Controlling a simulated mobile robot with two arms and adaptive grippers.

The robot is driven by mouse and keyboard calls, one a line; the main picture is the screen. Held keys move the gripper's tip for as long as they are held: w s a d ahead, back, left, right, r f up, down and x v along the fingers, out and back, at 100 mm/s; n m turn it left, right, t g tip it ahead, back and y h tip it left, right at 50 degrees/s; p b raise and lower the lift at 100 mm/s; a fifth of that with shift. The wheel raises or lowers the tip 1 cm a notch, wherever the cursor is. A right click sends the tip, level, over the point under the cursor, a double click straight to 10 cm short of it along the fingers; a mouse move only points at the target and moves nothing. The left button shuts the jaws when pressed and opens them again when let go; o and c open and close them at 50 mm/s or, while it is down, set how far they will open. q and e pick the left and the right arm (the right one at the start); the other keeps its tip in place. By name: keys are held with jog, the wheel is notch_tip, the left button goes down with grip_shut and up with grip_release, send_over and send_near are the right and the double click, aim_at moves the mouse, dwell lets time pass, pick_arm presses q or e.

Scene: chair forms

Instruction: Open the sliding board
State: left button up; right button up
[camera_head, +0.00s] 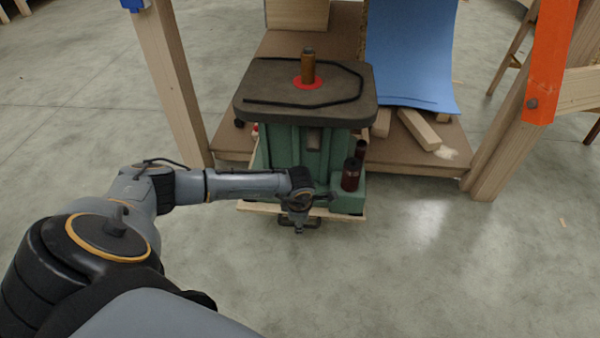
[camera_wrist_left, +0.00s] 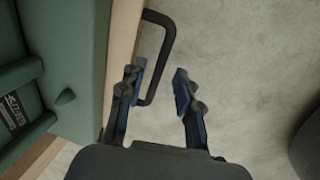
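The sliding board (camera_head: 345,214) is a pale wooden strip at the foot of a green machine. Its edge runs vertically in the left wrist view (camera_wrist_left: 121,45). A black U-shaped handle (camera_head: 313,223) sticks out from its front and also shows in the left wrist view (camera_wrist_left: 170,32). My left gripper (camera_head: 298,226) is at the handle. In the left wrist view its fingers (camera_wrist_left: 160,76) are spread, with the handle's outer bar between them. A gap shows between the bar and the right finger. Contact with the left finger is unclear. My right gripper is not in view.
The green machine (camera_head: 285,150) has a dark tabletop (camera_head: 255,105) with an upright brown spindle (camera_head: 308,65). Dark red cylinders (camera_head: 351,175) stand at its right. Wooden posts (camera_head: 180,85) flank it, one with an orange part (camera_head: 550,60). The concrete floor (camera_head: 400,270) in front is clear.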

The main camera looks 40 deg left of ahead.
pick_arm(q)
notch_tip(320, 180, up, 11)
jog(key=s+d, duration=0.1)
jog(key=s, duration=0.1)
jog(key=shift+d, duration=0.15)
dwell(0.4)
